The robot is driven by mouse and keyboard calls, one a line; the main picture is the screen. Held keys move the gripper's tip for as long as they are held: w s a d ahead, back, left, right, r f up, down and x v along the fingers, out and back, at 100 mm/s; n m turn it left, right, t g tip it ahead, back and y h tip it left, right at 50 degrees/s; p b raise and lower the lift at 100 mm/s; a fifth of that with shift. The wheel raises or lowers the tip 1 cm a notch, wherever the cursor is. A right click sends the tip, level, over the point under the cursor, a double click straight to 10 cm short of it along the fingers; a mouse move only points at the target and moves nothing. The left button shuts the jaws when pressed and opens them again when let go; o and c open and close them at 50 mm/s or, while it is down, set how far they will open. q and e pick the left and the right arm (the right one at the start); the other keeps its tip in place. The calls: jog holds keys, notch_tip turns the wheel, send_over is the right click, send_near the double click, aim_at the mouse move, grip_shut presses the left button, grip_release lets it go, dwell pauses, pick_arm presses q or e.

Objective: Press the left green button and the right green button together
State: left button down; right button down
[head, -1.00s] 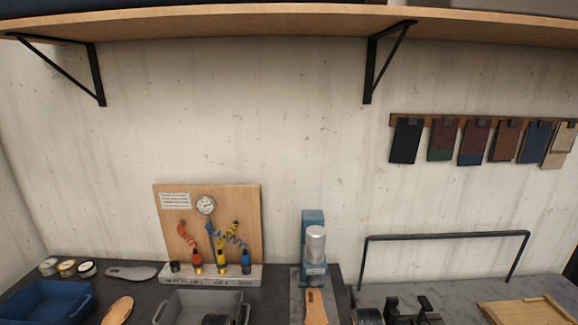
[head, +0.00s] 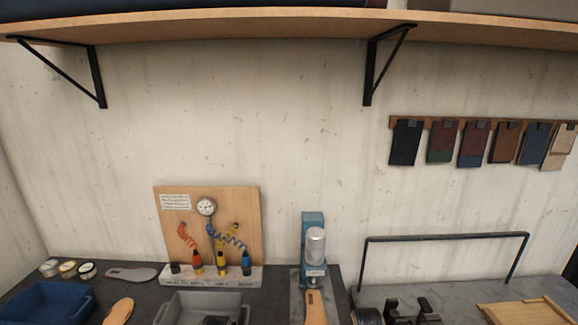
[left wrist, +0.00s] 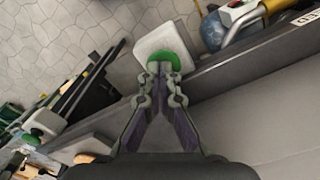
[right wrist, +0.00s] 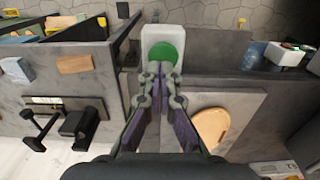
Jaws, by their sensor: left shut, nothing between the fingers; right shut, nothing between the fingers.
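In the left wrist view my left gripper (left wrist: 160,72) is shut and empty. Its fingertips overlap the lower part of a green button (left wrist: 165,57) on a pale housing (left wrist: 165,35); I cannot tell whether they touch it. In the right wrist view my right gripper (right wrist: 160,72) is shut and empty. Its fingertips lie at the lower edge of another green button (right wrist: 162,52) on a white housing (right wrist: 156,34); contact cannot be told. The head view shows neither button nor gripper.
In the head view a blue press (head: 313,235) stands at the bench's back, beside a tool board (head: 240,215). A blue bin (head: 45,300) and a grey bin (head: 190,300) stand in front. A black rail (head: 445,237) rises at the right. A shelf (head: 250,20) hangs above.

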pick_arm(q)
jog(key=shift+f+b, duration=0.55)
pick_arm(e)
jog(key=shift+f, duration=1.1)
pick_arm(q)
jog(key=shift+s+f, duration=0.2)
jog(key=shift+f, duration=0.05)
pick_arm(e)
jog(key=shift+f, duration=0.35)
pick_arm(q)
jog(key=shift+w+r+p, duration=0.2)
jog(key=shift+r+p, duration=0.25)
jog(key=shift+r, duration=0.25)
pick_arm(e)
jog(key=shift+r, duration=0.15)
dwell(0.7)
pick_arm(q)
jog(key=shift+f, duration=0.35)
pick_arm(e)
jog(key=shift+f, duration=0.4)
dwell(2.4)
